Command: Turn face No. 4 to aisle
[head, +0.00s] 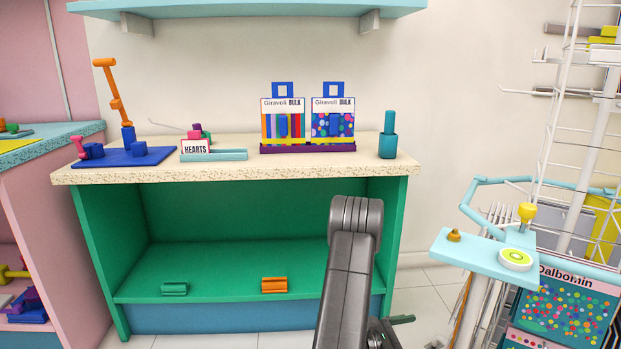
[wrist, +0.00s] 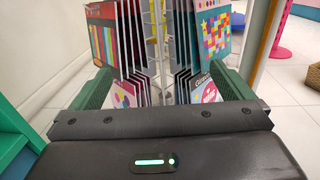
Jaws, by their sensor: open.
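A wire spinner rack (head: 575,140) with white rods stands at the right of the head view. A card pack marked "Dalbomin" (head: 565,300), with coloured dots, hangs low on it. In the wrist view, rows of cards seen edge-on flank a pale central post; a striped card (wrist: 103,38) is at left and a coloured-square card (wrist: 214,35) at right. My gripper (wrist: 162,85) is open, its green fingers apart and nothing clearly held between them. Its fingertips appear close to the lower cards; I cannot tell whether they touch. No face number is readable.
A green cabinet (head: 240,220) stands behind my arm. In the wrist view, a basket (wrist: 313,82) and a pole are at right.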

